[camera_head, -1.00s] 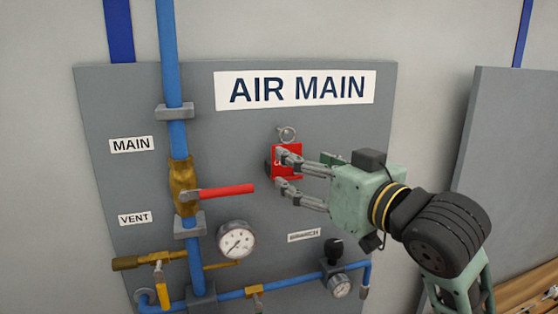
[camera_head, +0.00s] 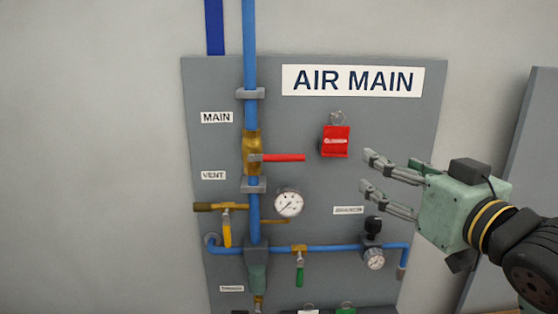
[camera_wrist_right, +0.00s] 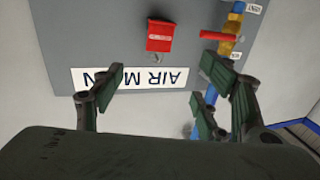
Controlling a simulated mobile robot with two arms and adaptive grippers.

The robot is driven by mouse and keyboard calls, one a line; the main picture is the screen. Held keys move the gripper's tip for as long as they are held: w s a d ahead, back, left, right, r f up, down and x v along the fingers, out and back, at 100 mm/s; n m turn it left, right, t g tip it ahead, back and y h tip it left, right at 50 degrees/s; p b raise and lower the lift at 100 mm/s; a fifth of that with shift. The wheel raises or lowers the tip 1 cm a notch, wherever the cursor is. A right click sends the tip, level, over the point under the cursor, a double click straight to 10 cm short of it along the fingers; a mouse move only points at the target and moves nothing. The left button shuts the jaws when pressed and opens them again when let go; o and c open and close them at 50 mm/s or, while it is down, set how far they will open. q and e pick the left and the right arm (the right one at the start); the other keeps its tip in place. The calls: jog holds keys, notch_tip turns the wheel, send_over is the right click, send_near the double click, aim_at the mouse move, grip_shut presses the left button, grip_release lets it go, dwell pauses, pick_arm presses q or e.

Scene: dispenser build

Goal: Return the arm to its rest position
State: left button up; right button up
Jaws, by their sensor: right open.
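My right gripper (camera_head: 372,174) is open and empty, in front of the grey panel's right part. Its fingertips point left, to the right of and apart from a red tag-like block (camera_head: 335,142) that hangs from a ring (camera_head: 337,118) on the panel. In the right wrist view the open fingers (camera_wrist_right: 165,82) frame the upside-down AIR MAIN sign, and the red block (camera_wrist_right: 160,36) shows beyond them with nothing between the fingers. My left gripper does not show.
The grey panel (camera_head: 310,230) carries blue pipes, a brass valve with a red handle (camera_head: 283,157), a gauge (camera_head: 289,203), a yellow-handled valve (camera_head: 227,232) and a small regulator (camera_head: 373,252). Another grey panel (camera_head: 530,150) stands at the right. Bare wall lies left.

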jog(key=s+f+m+g+h, duration=0.15)
jog(key=s+f+g, duration=0.25)
jog(key=f, duration=1.3)
jog(key=s+f+g+h, duration=0.2)
jog(key=s+f+g, duration=0.1)
jog(key=f, duration=1.4)
jog(key=s+d+f+g+h, duration=0.15)
jog(key=s+f+g, duration=0.55)
jog(key=s+f, duration=1.2)
notch_tip(320, 180, down, 29)
jog(key=s+b, duration=0.3)
jog(key=b, duration=0.4)
pick_arm(q)
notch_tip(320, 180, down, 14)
jog(key=b, duration=0.7)
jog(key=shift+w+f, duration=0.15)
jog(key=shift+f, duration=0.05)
pick_arm(e)
jog(key=s+d+f+g, duration=0.1)
jog(key=s+f, duration=0.7)
jog(key=f, duration=0.5)
jog(key=s+d+f+g, duration=0.1)
jog(key=s+d+f, duration=0.1)
jog(key=s+f, duration=0.7)
notch_tip(320, 180, down, 4)
jog(key=shift+s+f, duration=0.1)
jog(key=shift+s, duration=0.1)
jog(key=shift+n, duration=0.25)
